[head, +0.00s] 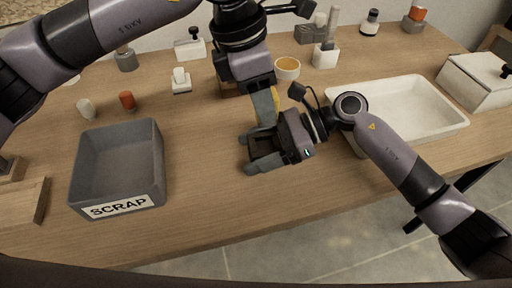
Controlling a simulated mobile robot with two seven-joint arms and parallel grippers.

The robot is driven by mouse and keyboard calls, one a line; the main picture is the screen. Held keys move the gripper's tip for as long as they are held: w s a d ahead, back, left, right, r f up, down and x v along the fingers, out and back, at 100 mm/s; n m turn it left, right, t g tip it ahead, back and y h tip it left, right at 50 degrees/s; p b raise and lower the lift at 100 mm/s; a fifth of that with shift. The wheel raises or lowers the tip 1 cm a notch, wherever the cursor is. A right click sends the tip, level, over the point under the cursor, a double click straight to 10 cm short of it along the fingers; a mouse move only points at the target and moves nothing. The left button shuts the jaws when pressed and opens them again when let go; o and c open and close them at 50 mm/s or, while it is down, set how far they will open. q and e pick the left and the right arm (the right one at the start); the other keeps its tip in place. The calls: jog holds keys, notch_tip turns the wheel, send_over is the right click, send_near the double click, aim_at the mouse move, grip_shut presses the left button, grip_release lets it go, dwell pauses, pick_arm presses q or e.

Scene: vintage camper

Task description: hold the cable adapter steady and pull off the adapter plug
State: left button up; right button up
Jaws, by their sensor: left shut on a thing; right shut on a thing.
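My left gripper (266,112) points down over the middle of the table, shut on a small pale yellow piece (270,108) that is mostly covered by its fingers. My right gripper (250,154) lies just below it in the picture, low over the table, fingers pointing left. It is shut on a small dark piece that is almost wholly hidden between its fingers. The two grippers are very close together. I cannot tell which piece is the cable adapter and which is the adapter plug, nor whether they are joined.
A grey bin marked SCRAP (118,165) stands at the left. A white tray (455,122) is at the right, behind my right arm. A small round yellowish bowl (287,69) and several small fixtures line the back. The table's front middle is clear.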

jog(key=o, duration=1.3)
jog(key=v, duration=1.2)
